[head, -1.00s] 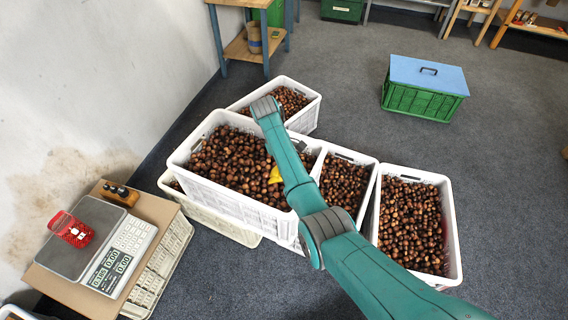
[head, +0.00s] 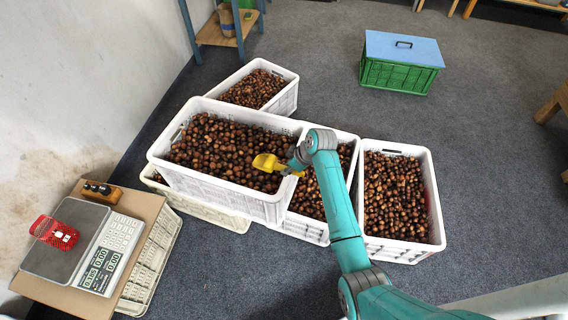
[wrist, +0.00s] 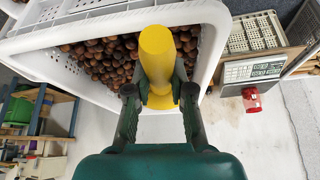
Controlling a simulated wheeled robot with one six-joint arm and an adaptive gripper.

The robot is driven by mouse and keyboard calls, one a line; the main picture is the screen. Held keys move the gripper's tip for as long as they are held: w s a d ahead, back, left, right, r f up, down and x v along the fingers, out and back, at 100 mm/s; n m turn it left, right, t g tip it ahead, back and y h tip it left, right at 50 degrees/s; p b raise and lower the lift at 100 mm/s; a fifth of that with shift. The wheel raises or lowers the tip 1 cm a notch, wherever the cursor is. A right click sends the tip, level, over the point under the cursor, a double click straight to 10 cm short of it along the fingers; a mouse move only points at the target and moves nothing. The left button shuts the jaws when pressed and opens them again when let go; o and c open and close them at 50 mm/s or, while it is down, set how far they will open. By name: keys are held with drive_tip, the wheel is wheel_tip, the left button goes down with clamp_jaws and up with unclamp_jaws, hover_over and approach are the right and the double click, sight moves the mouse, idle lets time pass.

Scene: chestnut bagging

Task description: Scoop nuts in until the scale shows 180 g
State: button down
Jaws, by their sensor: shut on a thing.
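A yellow scoop (head: 268,162) is in my gripper (head: 294,163), over the right end of the upper white crate (head: 222,190) of brown nuts (head: 225,144). In the wrist view my gripper (wrist: 160,96) is shut on the scoop (wrist: 157,50), with nuts just beyond it. I cannot see whether the scoop holds nuts. A red net bag (head: 55,233) lies on the plate of the scale (head: 62,255) at the left; it also shows in the wrist view (wrist: 251,100). The scale's small display (head: 98,270) seems to read 0.085 in its first field.
More white crates of nuts stand behind (head: 282,100), beneath and to the right (head: 431,200). A small wooden block with dark weights (head: 101,191) stands behind the scale. A green crate with a blue lid (head: 402,50) is at the back.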

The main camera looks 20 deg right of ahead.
drive_tip(key=shift+s+d+t+y, duration=0.2)
drive_tip(key=shift+t+y, duration=0.3)
drive_tip(key=shift+t, duration=0.1)
drive_tip(key=shift+r, duration=1.5)
